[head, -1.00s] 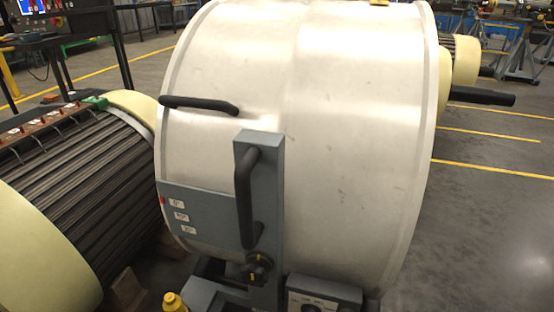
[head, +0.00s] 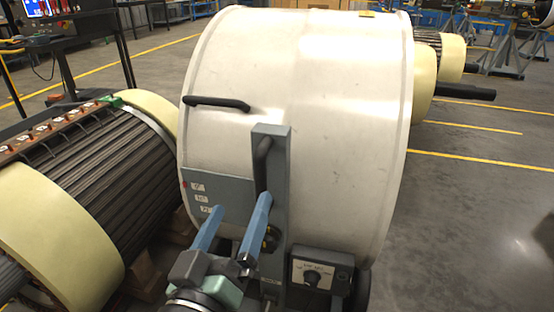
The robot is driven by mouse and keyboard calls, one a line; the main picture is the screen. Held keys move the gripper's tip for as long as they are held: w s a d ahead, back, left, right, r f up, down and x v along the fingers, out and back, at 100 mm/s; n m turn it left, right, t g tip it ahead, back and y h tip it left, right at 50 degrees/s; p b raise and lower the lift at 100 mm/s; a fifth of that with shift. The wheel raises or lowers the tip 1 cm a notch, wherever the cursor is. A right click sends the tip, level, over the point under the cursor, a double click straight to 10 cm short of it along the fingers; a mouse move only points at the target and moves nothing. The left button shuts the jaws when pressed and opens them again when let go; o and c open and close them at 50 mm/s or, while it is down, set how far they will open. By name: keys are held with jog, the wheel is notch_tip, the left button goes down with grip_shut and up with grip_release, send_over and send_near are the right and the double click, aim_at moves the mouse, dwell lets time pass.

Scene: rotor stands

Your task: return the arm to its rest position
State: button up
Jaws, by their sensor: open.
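My gripper (head: 234,214) is at the bottom middle of the head view. Its two blue fingers are spread apart and nothing shows between them. The fingers point toward the grey panel (head: 218,186) on the front of a large pale metal drum (head: 340,120). A dark knob below the handle is partly hidden behind that finger.
A ribbed rotor (head: 100,160) with cream ends lies close on the left. A control box (head: 322,274) with a dial sits below the drum. Another rotor (head: 453,52) and stands are behind at right. The floor (head: 480,220) at right is clear, with yellow lines.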

jog(key=s+d+r+m+t+y+p, duration=0.1)
jog(key=s+d+r+t+p, duration=0.15)
jog(key=r, duration=1.05)
jog(key=s+d+r+m+t+y+p, duration=0.1)
jog(key=s+r+t+y+p, duration=0.15)
jog(key=r, duration=1.05)
jog(key=s+d+r+m+t+y+p, duration=0.15)
jog(key=s+r+t, duration=0.25)
jog(key=r, duration=1)
notch_tip(320, 180, up, 35)
jog(key=h+p, duration=0.1)
jog(key=p, duration=3.4)
jog(key=shift+w+d+p, duration=0.25)
jog(key=shift+w+p, duration=0.05)
jog(key=shift+p, duration=0.1)
jog(key=shift+f, duration=0.1)
